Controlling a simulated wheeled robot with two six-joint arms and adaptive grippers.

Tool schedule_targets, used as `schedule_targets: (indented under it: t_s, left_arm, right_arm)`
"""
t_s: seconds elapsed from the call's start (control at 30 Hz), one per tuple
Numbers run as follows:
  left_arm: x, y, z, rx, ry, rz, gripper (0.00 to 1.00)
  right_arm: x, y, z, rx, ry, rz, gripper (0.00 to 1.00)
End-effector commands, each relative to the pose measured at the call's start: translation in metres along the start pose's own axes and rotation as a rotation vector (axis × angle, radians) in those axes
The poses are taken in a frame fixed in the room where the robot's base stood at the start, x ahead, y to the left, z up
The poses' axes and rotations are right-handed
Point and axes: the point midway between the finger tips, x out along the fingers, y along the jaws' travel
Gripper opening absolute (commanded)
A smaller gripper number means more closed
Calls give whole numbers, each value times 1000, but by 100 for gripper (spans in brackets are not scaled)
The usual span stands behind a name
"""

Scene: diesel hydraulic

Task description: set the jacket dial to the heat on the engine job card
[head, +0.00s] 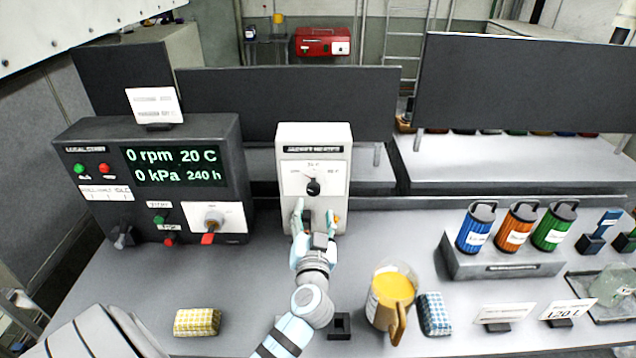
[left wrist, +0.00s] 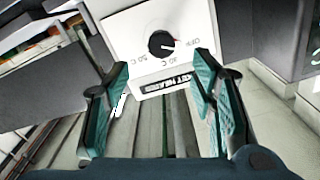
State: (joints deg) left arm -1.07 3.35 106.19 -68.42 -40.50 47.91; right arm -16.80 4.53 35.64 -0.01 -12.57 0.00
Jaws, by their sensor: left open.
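The white jacket heater box (head: 290,165) stands at the back of the bench, with a black round dial (head: 313,187) on its front. My left gripper (head: 315,212) is open and empty in front of the box, just below the dial. In the left wrist view its two fingers (left wrist: 160,98) stand apart, with the dial beyond them, untouched. A white card (head: 152,104) stands on the control console; its print is too blurred to read. My right gripper is out of view.
The dark console (head: 85,150) at left reads 0 rpm, 20 C, 0 kPa, 240 h. A yellow-filled jug (head: 392,288), a yellow checked cloth (head: 197,322) and a blue one (head: 434,314) lie in front. A rack (head: 505,264) holds three coloured canisters. Small cards stand front right.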

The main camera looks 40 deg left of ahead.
Motion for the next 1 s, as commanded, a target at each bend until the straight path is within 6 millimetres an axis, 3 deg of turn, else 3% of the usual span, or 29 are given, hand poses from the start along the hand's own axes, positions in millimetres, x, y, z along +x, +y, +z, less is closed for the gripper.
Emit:
schedule_targets:
  t_s: [0.17, 0.33, 0.5, 0.77, 1.0]
  left_arm:
    - [53, -2, -2, 4, 0, -3, 51]
    - [91, -1, 0, 2, -2, -2, 51]
    - [108, -1, 1, 1, -4, -1, 51]
    - [110, -1, 1, 0, -3, -1, 51]
    - [110, -1, 1, 0, -4, -1, 14]
  right_arm:
    - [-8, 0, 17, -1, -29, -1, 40]
    - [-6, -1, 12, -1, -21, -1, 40]
    - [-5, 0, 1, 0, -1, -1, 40]
    - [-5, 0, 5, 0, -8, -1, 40]
    - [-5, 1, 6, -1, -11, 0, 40]
